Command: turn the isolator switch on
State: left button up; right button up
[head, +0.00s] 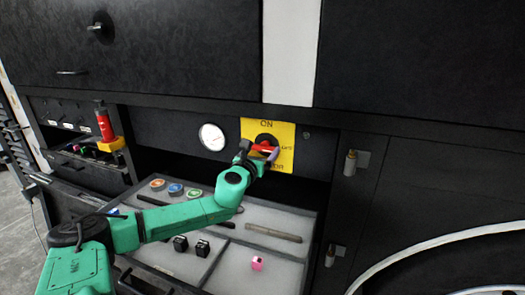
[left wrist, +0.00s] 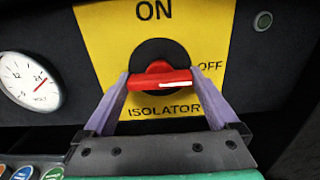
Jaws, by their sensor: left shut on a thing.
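The isolator switch has a yellow plate (head: 287,133) marked ON at the top and OFF at the right. Its red handle (left wrist: 160,78) sits on a black round base (left wrist: 160,52). In the left wrist view the handle lies level, with a white mark on its right half towards OFF. My left gripper (left wrist: 162,85) is shut on the red handle, one purple finger at each end. In the head view the gripper (head: 262,152) partly covers the handle and the plate's lower part. My right gripper is in neither view.
A white dial gauge (head: 212,136) is left of the plate. A red cylinder (head: 104,122) stands at the left. A dark cabinet with hinges is at the right.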

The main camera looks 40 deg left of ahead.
pick_arm(q)
jog(key=n, duration=0.3)
jog(key=shift+n+b, duration=0.35)
jog(key=shift+n, duration=0.05)
jog(key=n, duration=0.4)
jog(key=shift+n, duration=0.3)
jog(key=n, duration=0.5)
jog(key=shift+r, duration=0.1)
jog(key=shift+r+n, duration=0.1)
jog(key=shift+n, duration=2.1)
jog(key=o, duration=1)
jog(key=shift+w+d, duration=0.1)
jog(key=shift+w, duration=0.05)
